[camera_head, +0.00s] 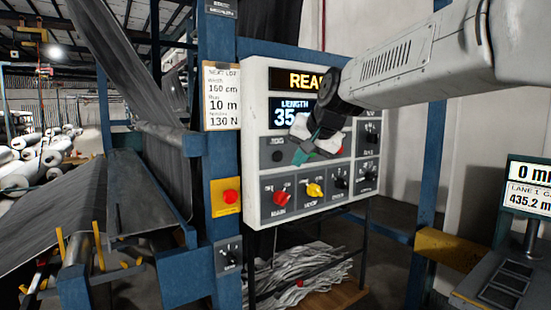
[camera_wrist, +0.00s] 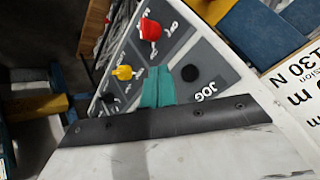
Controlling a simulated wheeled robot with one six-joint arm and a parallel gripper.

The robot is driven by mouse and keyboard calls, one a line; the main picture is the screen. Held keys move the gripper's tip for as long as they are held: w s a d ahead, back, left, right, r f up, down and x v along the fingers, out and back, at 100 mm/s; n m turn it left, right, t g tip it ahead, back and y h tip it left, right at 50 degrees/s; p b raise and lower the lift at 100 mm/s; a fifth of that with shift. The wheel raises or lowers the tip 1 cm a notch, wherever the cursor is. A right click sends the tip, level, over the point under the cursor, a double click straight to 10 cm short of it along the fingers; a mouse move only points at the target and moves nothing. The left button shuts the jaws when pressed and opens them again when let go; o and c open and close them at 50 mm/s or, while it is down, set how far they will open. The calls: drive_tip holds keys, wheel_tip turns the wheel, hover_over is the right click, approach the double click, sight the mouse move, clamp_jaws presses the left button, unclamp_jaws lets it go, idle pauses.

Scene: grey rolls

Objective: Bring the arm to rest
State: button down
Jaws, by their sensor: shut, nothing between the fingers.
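My gripper (camera_head: 303,155) is in front of the white control panel (camera_head: 257,115) in the head view, at the end of my arm, which reaches in from the upper right. Its teal fingers (camera_wrist: 158,86) are together in the wrist view, with nothing between them. They are beside the black JOG button (camera_wrist: 190,73), which also shows in the head view (camera_head: 277,156). I cannot tell whether the fingertips touch the panel. My arm hides part of the panel's displays and its upper right.
The panel has a red knob (camera_head: 282,198), a yellow knob (camera_head: 315,190) and black knobs. A red button on a yellow plate (camera_head: 225,197) is on the blue post to the left. A grey roll machine (camera_head: 150,165) stands left; a scale-like console (camera_head: 510,290) is at lower right.

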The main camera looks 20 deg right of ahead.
drive_tip(key=s+f+n+g, duration=0.1)
drive_tip(key=s+f, duration=0.5)
drive_tip(key=s, duration=0.6)
drive_tip(key=s+d+f+n+g+h, duration=0.1)
drive_tip(key=s+f+n+g, duration=0.1)
drive_tip(key=s+f+g, duration=0.2)
drive_tip(key=s+f+n+g, duration=0.2)
drive_tip(key=s+f, duration=0.8)
drive_tip(key=s, duration=1)
drive_tip(key=shift+d+h, duration=0.3)
drive_tip(key=shift+h, duration=0.1)
drive_tip(key=shift+a, duration=0.1)
